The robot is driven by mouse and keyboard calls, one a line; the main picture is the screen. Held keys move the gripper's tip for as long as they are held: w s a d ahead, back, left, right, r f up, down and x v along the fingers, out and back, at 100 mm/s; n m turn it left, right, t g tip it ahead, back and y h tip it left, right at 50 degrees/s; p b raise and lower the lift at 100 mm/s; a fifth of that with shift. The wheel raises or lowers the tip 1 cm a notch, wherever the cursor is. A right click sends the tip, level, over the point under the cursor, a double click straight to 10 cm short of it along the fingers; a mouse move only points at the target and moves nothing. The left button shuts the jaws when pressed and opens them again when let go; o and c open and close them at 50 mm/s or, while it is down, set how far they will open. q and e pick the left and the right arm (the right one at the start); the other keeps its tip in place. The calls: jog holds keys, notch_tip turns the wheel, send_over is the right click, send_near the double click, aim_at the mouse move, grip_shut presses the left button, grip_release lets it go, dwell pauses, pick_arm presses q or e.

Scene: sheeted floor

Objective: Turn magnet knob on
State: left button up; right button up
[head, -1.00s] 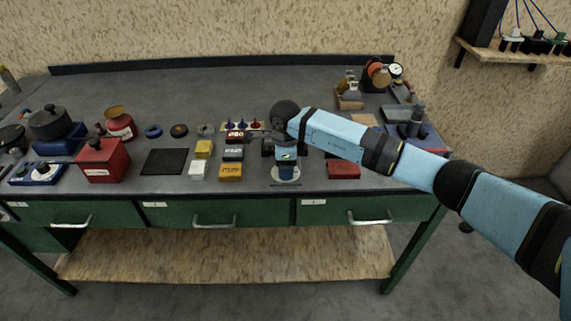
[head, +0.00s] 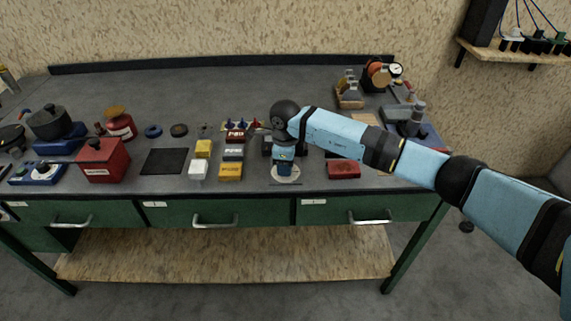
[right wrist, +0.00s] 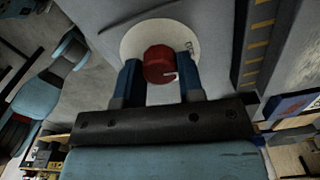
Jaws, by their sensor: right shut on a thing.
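The magnet knob (right wrist: 158,64) is red with a white pointer mark and sits on a round white dial plate (right wrist: 132,46) in the right wrist view. My right gripper (right wrist: 160,72) has a blue finger on each side of the knob and is shut on it. In the head view my right gripper (head: 285,170) points down over the white dial plate (head: 289,180) near the bench's front edge, and it hides the knob there. My left gripper is not in view.
Left of my gripper stand yellow, white and dark small blocks (head: 230,172). A red block (head: 343,169) lies to the right. A red box (head: 103,160) and a pot (head: 49,122) are farther left.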

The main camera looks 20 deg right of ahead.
jog(key=m, duration=0.4)
jog(key=shift+m, duration=0.3)
jog(key=m, duration=0.3)
jog(key=shift+r+m, duration=0.1)
jog(key=shift+m, duration=0.2)
jog(key=m+p, duration=0.1)
jog(key=m, duration=0.3)
jog(key=shift+m+p, duration=0.45)
jog(key=shift+m, duration=1.35)
jog(key=o, duration=0.9)
